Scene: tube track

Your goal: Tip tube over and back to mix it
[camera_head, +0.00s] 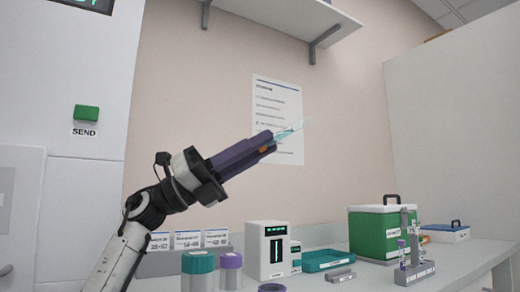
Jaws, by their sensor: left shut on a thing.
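My left gripper (270,146) is raised high in the middle of the camera_head view, its arm coming up from the lower left. It is shut on a thin, clear, pale-blue tube (292,131). The tube sticks out past the fingertips towards the upper right, tilted well off upright. The part between the fingers is hidden, and I cannot make out its cap or its contents. My right gripper is not in view.
On the bench below stand teal-lidded (198,262) and purple-lidded (231,260) jars, a white device (268,250), a teal tray (328,259), a green box (375,234) and a grey rack (414,273). A shelf (285,18) hangs above. The air around the gripper is clear.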

